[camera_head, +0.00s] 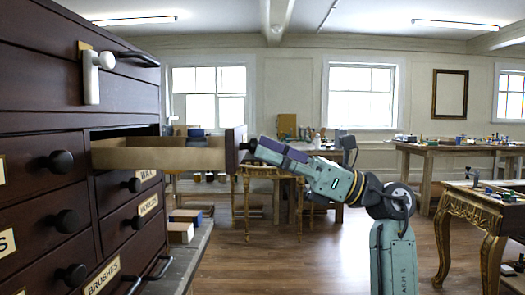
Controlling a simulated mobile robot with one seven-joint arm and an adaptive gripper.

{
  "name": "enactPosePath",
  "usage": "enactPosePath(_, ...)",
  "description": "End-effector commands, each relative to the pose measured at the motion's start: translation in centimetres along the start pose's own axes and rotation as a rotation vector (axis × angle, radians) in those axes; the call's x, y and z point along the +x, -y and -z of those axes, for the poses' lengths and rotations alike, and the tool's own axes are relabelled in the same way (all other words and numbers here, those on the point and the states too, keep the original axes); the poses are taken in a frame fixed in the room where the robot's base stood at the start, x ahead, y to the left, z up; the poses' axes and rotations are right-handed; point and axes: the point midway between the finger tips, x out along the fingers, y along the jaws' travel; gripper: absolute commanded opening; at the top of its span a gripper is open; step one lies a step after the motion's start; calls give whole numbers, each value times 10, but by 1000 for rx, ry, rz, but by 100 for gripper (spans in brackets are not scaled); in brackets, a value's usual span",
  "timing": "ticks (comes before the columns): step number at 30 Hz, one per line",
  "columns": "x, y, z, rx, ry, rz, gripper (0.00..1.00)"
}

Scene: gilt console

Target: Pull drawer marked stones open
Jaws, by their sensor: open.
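A dark wooden cabinet (95,30) fills the left side. One of its drawers (150,158) stands far out, with pale wooden sides and a dark front (232,150). Its front faces away to the right, so I cannot read its label, and no label reading stones shows. Blue-grey things (196,135) show at its upper edge, seemingly inside. My gripper (250,146) is at the right of that front, by its knob, which is mostly hidden. The fingers are small and dark here; they are open, and I cannot tell whether they touch the knob.
Shut drawers below carry labels, including wax (146,174) and brushes (102,277), with round knobs and bar handles. A white latch (92,77) hangs on the upper cabinet. A gilt console (490,210) stands at the right. Wooden floor (290,265) is clear between them.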

Motion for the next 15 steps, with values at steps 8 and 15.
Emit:
enactPosePath(8, -61, 0, 0, 2, 2, 3, 43)
enactPosePath(15, -95, 0, 0, 1, 2, 1, 43)
